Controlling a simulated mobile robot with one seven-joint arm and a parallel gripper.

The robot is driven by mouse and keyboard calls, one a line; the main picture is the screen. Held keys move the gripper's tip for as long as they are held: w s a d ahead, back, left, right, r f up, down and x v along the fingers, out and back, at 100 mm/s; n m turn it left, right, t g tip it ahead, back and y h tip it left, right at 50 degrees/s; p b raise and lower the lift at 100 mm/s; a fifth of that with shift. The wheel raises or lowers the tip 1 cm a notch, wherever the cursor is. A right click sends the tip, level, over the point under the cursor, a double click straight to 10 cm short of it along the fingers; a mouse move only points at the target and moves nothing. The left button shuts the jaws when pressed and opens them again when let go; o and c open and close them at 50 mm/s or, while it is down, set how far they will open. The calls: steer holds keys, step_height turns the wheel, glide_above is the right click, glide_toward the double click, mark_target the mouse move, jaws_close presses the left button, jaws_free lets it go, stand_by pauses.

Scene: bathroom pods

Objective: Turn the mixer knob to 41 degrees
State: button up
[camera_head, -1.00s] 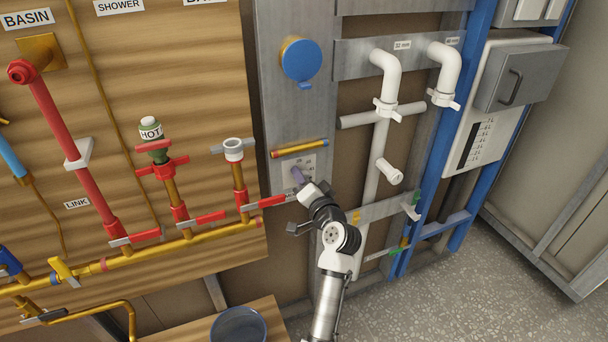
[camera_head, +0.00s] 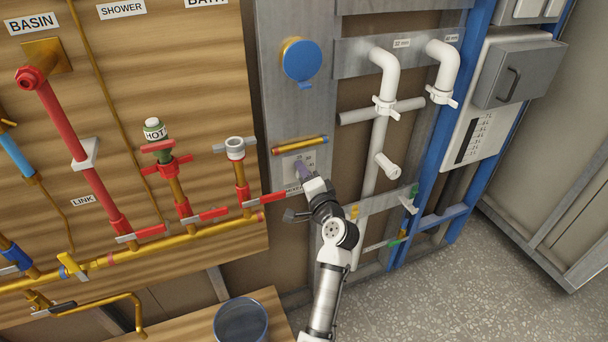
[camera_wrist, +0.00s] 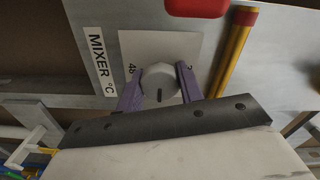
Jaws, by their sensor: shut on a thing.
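The mixer knob (camera_wrist: 160,82) is a light grey round knob with a dark pointer mark, on a white dial plate (camera_wrist: 150,45) beside a "MIXER °C" label (camera_wrist: 100,62) in the wrist view. My gripper (camera_wrist: 157,84) has its two purple fingers on either side of the knob, shut on it. Only part of the dial's numbers shows, with a "48" left of the knob in the wrist view.
A red-and-yellow bar (camera_head: 300,145) runs just above the dial plate. A blue round cap (camera_head: 300,61) sits higher on the panel. Red-handled valves (camera_head: 266,199) and brass pipes are to the left, white drain pipes (camera_head: 382,130) to the right. A bucket (camera_head: 240,322) stands below.

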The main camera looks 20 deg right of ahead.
steer(key=o, duration=1)
steer(key=s+b, duration=0.3)
steer(key=s, duration=1)
steer(key=shift+s+d+b, duration=0.25)
steer(key=shift+s+b, duration=0.15)
steer(key=shift+d, duration=0.1)
